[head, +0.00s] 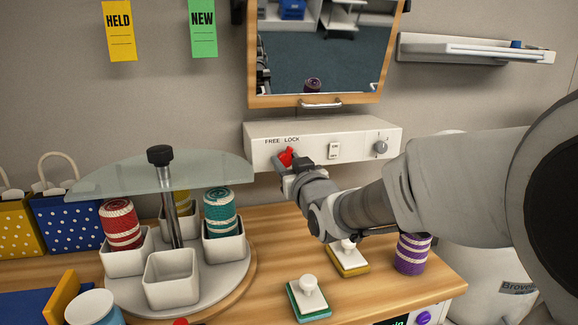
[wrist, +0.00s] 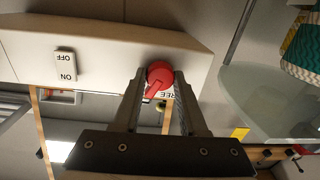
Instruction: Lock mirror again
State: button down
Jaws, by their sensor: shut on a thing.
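The red knob (head: 287,156) sits on the front of a white wall panel (head: 364,137), under the words FREE and LOCK. My gripper (head: 290,163) is at the knob. In the wrist view the fingers of my gripper (wrist: 160,76) stand on both sides of the red knob (wrist: 158,70), shut on it. Its raised bar points down and slightly left in that upside-down view. Part of the word FREE shows beside it; LOCK is hidden there. I cannot tell the exact knob setting. The wood-framed mirror (head: 325,60) hangs above the panel, with a metal handle (head: 320,104) at its lower edge.
The panel also has an ON/OFF switch (head: 334,151) and a grey dial (head: 380,147). A glass shelf (head: 110,182) stands close left of my gripper, above a turntable with white cups. Stamps (head: 309,297) and a purple spool (head: 412,254) stand below my arm.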

jog(key=m+b, duration=0.1)
jog(key=m, duration=0.2)
jog(key=shift+m, duration=0.3)
jog(key=shift+c, duration=2.3)
grip_release()
jog(key=shift+s+d, duration=0.1)
jog(key=b+v, duration=0.1)
jog(key=v, duration=1.6)
jog(key=shift+f+b, duration=0.25)
jog(key=shift+b, duration=0.1)
